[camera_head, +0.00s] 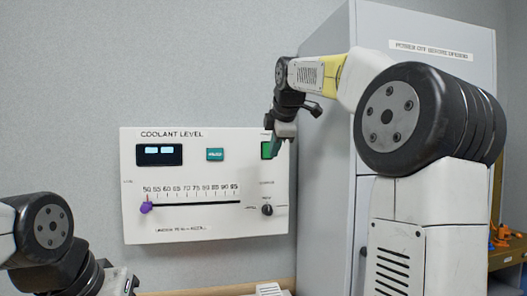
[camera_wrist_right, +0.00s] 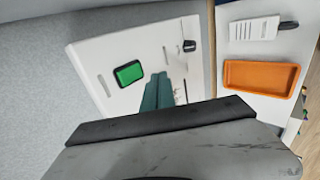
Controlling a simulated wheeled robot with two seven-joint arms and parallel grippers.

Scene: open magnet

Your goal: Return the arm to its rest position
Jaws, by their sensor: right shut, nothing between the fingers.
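My right arm reaches up and across in front of the grey cabinet in the head view. My right gripper (camera_head: 277,148) hangs at the panel's upper right, beside the green button (camera_head: 266,150). In the wrist view its teal fingers (camera_wrist_right: 158,92) are together and empty, with the green button (camera_wrist_right: 128,73) just left of them. I cannot tell whether they touch the panel. My left arm (camera_head: 50,228) is low at the left; only part of its end shows at the bottom edge, and its fingers are hidden.
The white coolant panel (camera_head: 180,222) on the wall has a lit display (camera_head: 158,155), a teal button (camera_head: 215,154), a purple slider knob (camera_head: 146,207) at the scale's left end and a black knob (camera_head: 267,210). The cabinet (camera_head: 325,200) stands right. An orange tray (camera_wrist_right: 226,75) lies below.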

